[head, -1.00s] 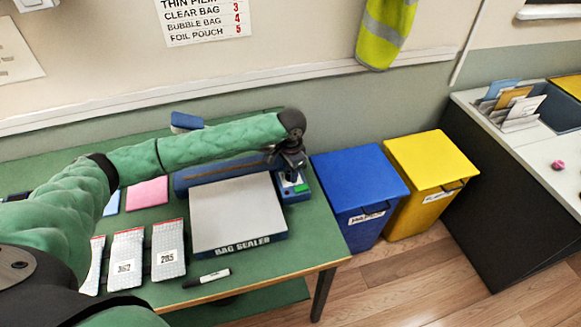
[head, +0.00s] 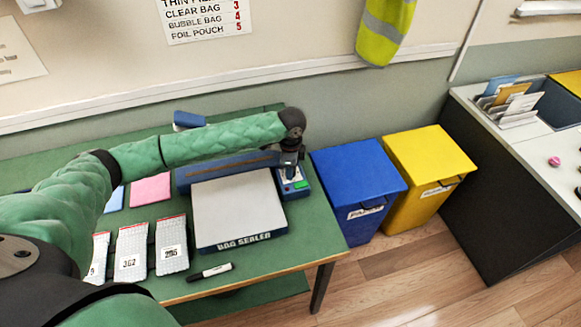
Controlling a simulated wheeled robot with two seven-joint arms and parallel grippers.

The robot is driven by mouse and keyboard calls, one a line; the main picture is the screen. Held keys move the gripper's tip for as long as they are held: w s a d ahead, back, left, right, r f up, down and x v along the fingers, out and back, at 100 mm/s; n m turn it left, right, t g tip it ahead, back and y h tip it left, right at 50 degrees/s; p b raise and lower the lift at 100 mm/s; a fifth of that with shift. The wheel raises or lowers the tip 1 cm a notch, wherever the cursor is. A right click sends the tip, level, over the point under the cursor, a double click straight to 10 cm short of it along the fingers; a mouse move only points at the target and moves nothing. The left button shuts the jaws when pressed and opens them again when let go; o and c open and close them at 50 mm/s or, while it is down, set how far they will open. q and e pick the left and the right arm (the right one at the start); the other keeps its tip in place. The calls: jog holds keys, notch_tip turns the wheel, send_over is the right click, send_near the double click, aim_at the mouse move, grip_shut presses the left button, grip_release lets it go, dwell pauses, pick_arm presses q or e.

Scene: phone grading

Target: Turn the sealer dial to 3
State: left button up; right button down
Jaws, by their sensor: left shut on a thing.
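The bag sealer (head: 238,208) stands on the green table, with a pale flat top and a blue body marked BAG SEALER. Its blue control panel (head: 294,191) at the right end shows a green patch. My left gripper (head: 289,170) points down over the back of this panel and is shut on the sealer dial, which the gripper hides. The dial's setting cannot be read. My right gripper is not in view.
Labelled pouches (head: 131,252), a pink pad (head: 150,188) and a black-and-white marker (head: 210,272) lie on the table (head: 262,262). A blue bin (head: 355,180) and a yellow bin (head: 428,165) stand right of it. A wall chart (head: 205,18) lists bag types with numbers.

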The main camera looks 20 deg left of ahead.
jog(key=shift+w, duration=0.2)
pick_arm(q)
jog(key=o, duration=1)
jog(key=shift+c, duration=0.2)
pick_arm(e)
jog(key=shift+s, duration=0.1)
pick_arm(q)
jog(key=shift+r, duration=0.25)
jog(key=shift+r+b, duration=0.4)
jog(key=shift+b, duration=0.1)
notch_tip(320, 180, up, 6)
jog(key=shift+w+f+b, duration=0.1)
jog(key=shift+f+b, duration=0.05)
jog(key=shift+b, duration=0.95)
jog(key=shift+r, duration=0.4)
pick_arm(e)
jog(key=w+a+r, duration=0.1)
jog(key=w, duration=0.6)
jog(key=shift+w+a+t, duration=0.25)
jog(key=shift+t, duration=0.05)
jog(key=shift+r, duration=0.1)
